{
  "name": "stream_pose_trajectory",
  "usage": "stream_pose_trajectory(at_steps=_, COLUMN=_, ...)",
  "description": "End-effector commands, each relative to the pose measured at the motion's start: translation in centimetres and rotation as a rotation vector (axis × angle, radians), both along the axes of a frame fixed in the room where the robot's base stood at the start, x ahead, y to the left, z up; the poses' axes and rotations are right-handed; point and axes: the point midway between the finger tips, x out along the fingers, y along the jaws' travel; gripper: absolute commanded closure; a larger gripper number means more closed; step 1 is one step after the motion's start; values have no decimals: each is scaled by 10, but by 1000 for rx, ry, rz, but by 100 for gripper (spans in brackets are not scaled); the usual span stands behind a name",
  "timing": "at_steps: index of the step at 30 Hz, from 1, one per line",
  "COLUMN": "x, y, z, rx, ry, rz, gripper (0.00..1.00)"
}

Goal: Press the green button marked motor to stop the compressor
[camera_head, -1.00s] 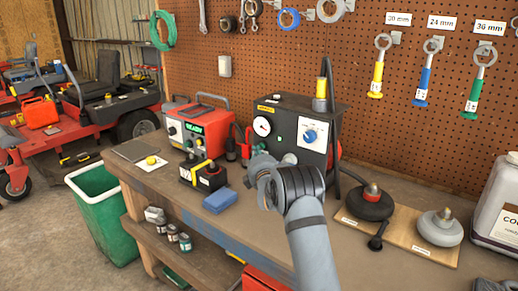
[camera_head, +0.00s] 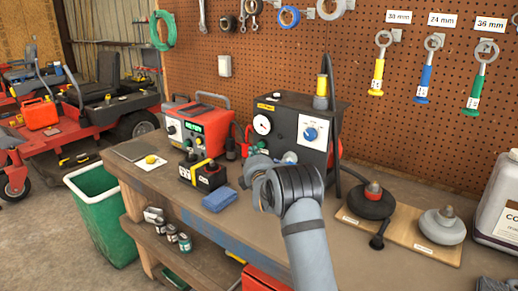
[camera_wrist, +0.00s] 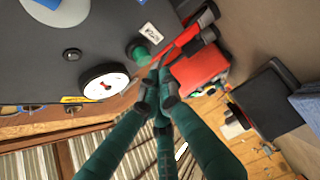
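The compressor (camera_head: 282,108) is a dark box with a gauge and a blue dial, on the bench against the pegboard. In the wrist view its dark panel (camera_wrist: 40,70) shows the green button (camera_wrist: 138,50) beside a white label (camera_wrist: 151,33) reading motor. A small round lamp (camera_wrist: 72,54) on the panel looks dark. My gripper (camera_wrist: 160,74) has its green fingers together, empty, with the tips just beside the green button; I cannot tell if they touch it. In the head view my wrist hides part of the lower panel.
A red unit (camera_head: 196,122) and a black battery-like box (camera_head: 203,174) stand left of the compressor. A blue cloth (camera_head: 219,200) lies in front. A board (camera_head: 400,238) with two round-based pieces is at right.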

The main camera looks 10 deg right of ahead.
Motion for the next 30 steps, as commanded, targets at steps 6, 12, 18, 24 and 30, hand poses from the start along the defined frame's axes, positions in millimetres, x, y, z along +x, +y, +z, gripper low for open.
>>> stream_pose_trajectory(at_steps=6, x=-2, y=3, z=-2, rx=0, ry=0, rz=1, gripper=100)
stream_pose_trajectory(at_steps=12, x=-15, y=19, z=-4, rx=1, ry=-1, rz=2, gripper=100)
stream_pose_trajectory(at_steps=18, x=-29, y=35, z=-3, rx=1, ry=-1, rz=0, gripper=100)
stream_pose_trajectory(at_steps=24, x=-38, y=45, z=-1, rx=1, ry=0, rz=0, gripper=100)
stream_pose_trajectory(at_steps=30, x=-39, y=46, z=0, rx=1, ry=1, rz=-1, gripper=100)
